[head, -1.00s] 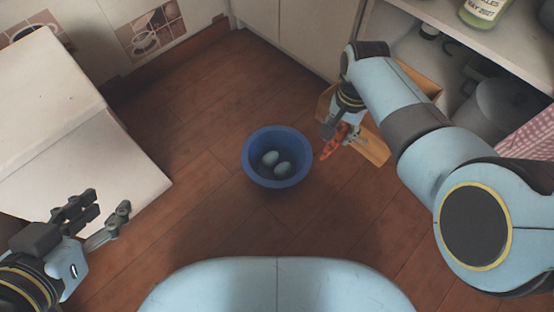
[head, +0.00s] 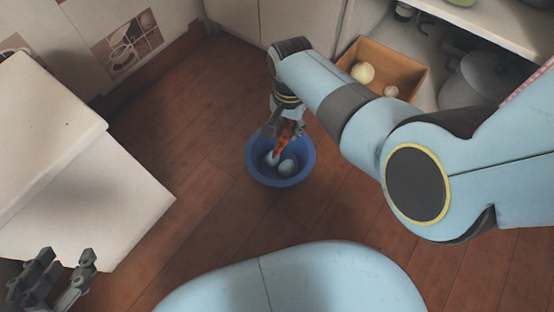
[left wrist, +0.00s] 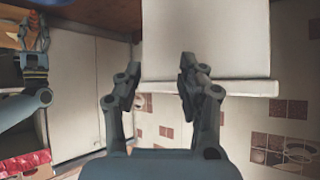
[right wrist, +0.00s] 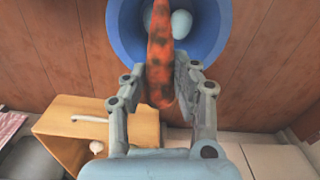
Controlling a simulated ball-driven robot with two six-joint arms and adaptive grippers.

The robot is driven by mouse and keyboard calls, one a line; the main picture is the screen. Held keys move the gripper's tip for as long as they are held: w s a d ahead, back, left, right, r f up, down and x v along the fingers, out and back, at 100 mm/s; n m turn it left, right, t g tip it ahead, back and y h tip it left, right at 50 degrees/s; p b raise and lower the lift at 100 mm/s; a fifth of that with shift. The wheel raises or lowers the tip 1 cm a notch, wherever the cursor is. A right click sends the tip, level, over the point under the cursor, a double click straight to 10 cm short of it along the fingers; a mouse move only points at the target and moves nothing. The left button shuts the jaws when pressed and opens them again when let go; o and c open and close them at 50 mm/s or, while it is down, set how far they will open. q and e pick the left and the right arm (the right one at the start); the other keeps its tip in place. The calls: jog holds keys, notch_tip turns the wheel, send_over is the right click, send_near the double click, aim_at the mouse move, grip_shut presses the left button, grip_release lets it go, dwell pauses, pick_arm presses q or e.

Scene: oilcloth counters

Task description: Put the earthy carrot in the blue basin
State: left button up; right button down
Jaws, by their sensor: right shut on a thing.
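The earthy carrot (head: 283,139) is orange with dark patches. My right gripper (head: 287,128) is shut on it, above the blue basin (head: 308,158). In the right wrist view the carrot (right wrist: 160,55) runs between the fingers (right wrist: 160,82) and reaches over the basin (right wrist: 125,35). Two pale blue-grey eggs (head: 287,167) lie in the basin, partly hidden by the carrot and the gripper. My left gripper (head: 55,280) is open and empty at the lower left. It also shows open in the left wrist view (left wrist: 158,75).
A wooden box (head: 405,75) with a pale onion-like thing (head: 362,72) and a smaller pale round thing stands at the right, by an open shelf. The wooden floor around the basin is clear.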

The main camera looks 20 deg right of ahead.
jog(key=shift+s+f+b, duration=0.1)
jog(key=shift+f+b, duration=0.2)
jog(key=shift+f, duration=0.5)
jog(key=shift+f+b, duration=0.55)
jog(key=shift+b, duration=0.15)
jog(key=shift+f+b, duration=0.6)
jog(key=shift+f, duration=0.05)
pick_arm(q)
jog(key=w+d+r+m+t+h, duration=0.1)
jog(key=w+d+r+t, duration=0.1)
jog(key=w+r+t, duration=0.7)
notch_tip(320, 180, up, 6)
jog(key=shift+w+f+m+h, duration=0.15)
jog(key=shift+w+m+h, duration=0.05)
jog(key=shift+m+h, duration=0.1)
